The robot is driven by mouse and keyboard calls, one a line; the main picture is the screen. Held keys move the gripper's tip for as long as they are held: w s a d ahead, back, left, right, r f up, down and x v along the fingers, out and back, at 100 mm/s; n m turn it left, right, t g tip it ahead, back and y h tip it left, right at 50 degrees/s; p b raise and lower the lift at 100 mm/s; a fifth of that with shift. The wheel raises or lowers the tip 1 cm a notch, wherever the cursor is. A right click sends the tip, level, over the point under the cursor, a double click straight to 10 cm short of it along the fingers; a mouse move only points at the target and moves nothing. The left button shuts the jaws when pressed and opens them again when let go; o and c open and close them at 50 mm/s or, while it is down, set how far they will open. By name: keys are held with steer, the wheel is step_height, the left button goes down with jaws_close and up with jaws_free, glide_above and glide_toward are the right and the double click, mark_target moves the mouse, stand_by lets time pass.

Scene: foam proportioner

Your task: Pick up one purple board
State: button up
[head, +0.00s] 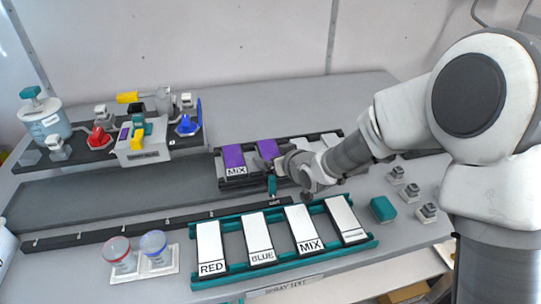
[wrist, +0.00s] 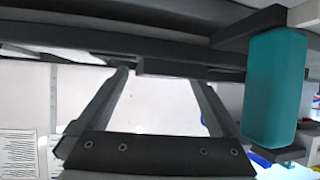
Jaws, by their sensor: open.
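Two purple boards stand in a dark rack in the middle of the head view. The left purple board (head: 233,157) has a white lower label reading MIX. The other purple board (head: 267,149) is just right of it, its lower part hidden behind my gripper (head: 270,168). My gripper is at the front of this right board, and I cannot tell whether it touches it. In the wrist view my gripper (wrist: 162,82) has its two fingers spread apart, with nothing visibly held. No purple shows in the wrist view.
A teal rack (head: 283,268) with several white boards lies in front. A teal block (head: 383,209) and small grey knobs sit at right. Red and blue cups (head: 118,252) stand front left, and a valve assembly (head: 143,140) back left. A teal piece (wrist: 275,90) is close beside my gripper.

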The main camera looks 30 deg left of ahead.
steer(key=c, duration=1.3)
steer(key=shift+r, duration=0.1)
